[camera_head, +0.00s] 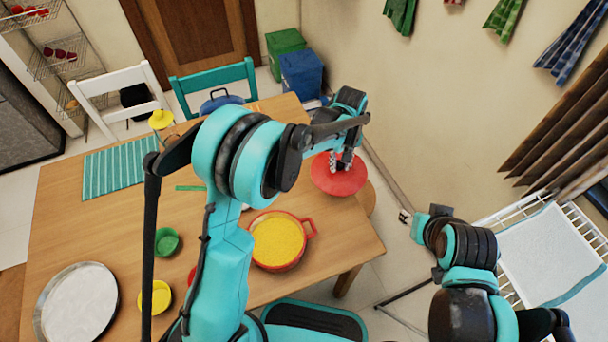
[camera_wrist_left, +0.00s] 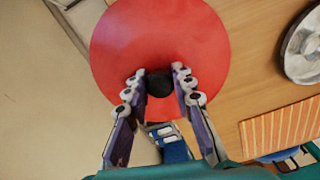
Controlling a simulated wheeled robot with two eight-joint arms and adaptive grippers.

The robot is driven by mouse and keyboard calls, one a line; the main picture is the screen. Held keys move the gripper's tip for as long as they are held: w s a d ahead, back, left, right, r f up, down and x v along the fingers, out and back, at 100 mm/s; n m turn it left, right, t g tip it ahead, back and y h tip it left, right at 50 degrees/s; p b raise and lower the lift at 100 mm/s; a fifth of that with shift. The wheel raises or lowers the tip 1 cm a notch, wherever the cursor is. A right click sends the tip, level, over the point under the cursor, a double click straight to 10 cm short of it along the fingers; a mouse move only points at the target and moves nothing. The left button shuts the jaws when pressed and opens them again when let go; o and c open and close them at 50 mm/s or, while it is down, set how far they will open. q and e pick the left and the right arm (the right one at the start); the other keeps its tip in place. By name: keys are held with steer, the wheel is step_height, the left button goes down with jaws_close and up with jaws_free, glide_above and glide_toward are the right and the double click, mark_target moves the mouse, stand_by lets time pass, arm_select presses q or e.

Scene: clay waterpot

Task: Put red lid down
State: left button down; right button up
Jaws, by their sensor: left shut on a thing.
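The round red lid (camera_head: 338,181) is at the right edge of the wooden table in the head view. It fills the upper middle of the left wrist view (camera_wrist_left: 205,45). My left gripper (camera_head: 342,163) is shut on the lid's dark knob (camera_wrist_left: 159,84), with a finger on each side of it. I cannot tell whether the lid touches the table or hangs just above it. The red pot (camera_head: 308,229) stands uncovered near the table's front edge with yellow contents (camera_head: 277,241). My right arm shows at the lower right, but its fingers are not clear.
Green (camera_head: 167,241) and yellow (camera_head: 155,298) bowls and a round metal tray (camera_head: 40,315) are on the left. A striped mat (camera_head: 120,168) lies farther back. The white rack (camera_head: 545,250) stands right of the table.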

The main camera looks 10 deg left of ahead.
arm_select(q)
steer(key=b, duration=0.3)
glide_above(306, 179)
step_height(306, 179, down, 7)
steer(key=shift+d+r, duration=0.1)
steer(key=shift+r, duration=0.1)
steer(key=shift+f+b, duration=1.1)
steer(key=shift+f, duration=0.85)
steer(key=shift+f, duration=0.1)
steer(key=shift+f, duration=0.15)
steer(key=c, duration=1.3)
jaws_free()
